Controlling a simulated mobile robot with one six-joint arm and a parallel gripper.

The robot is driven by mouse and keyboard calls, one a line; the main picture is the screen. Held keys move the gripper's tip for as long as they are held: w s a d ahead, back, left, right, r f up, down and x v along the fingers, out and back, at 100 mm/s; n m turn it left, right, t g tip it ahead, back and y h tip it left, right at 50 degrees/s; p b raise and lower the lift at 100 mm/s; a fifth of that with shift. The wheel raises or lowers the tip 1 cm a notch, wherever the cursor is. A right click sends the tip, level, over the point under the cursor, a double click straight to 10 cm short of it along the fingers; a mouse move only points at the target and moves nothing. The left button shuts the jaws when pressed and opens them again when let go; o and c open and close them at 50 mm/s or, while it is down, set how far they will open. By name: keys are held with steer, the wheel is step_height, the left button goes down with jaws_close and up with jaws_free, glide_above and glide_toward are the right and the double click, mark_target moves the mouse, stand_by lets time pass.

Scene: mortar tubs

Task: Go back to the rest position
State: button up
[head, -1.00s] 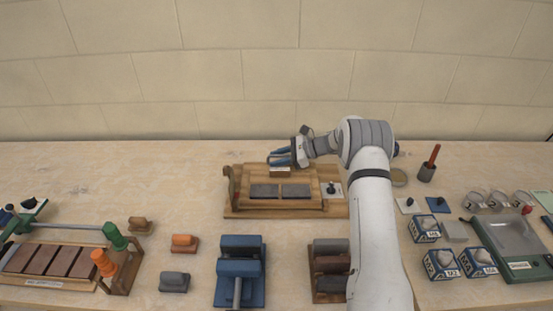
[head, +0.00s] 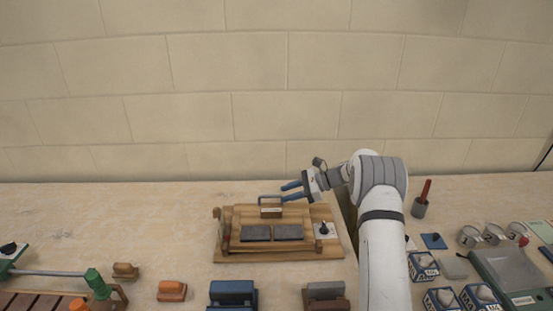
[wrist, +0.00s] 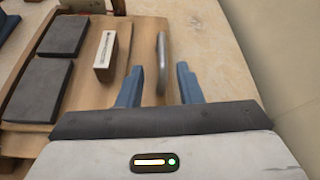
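My gripper (head: 291,190) is at the end of my arm, above the back right part of a wooden board fixture (head: 225,256). Its two blue fingers show spread apart in the wrist view (wrist: 159,88), with nothing held between them. A grey metal handle (wrist: 162,62) shows in the gap between the fingers in the wrist view, beyond their tips; I see no contact. In the head view the handle (head: 259,201) stands at the back of the fixture, left of the fingertips. A small labelled block (wrist: 105,55) lies left of it.
Two dark slabs (head: 256,233) lie on the fixture. Blue and grey blocks (head: 232,290) and an orange-topped block (head: 172,290) stand in front. At right are a red-handled tool in a cup (head: 420,205), blue-and-white boxes (head: 423,266) and a green tray (head: 505,278). A wall (head: 230,100) rises behind.

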steer(key=s+a+r+n+g+h, duration=0.1)
steer(key=s+r+n+h, duration=0.3)
steer(key=s+r, duration=0.45)
steer(key=s+r+n+h, duration=0.3)
steer(key=s+r+n, duration=0.15)
steer(key=s, duration=0.75)
steer(key=s+d+n+t+h, duration=0.1)
steer(key=s+d+n+h, duration=0.1)
steer(key=s, duration=0.9)
steer(key=s+d+n+t+h, duration=0.1)
steer(key=s+d+n+h, duration=0.2)
steer(key=s, duration=0.9)
steer(key=n+h, duration=0.1)
steer(key=n, duration=0.2)
steer(key=shift+s+d+r, duration=0.2)
steer(key=shift+d+r, duration=0.1)
steer(key=shift+r, duration=0.05)
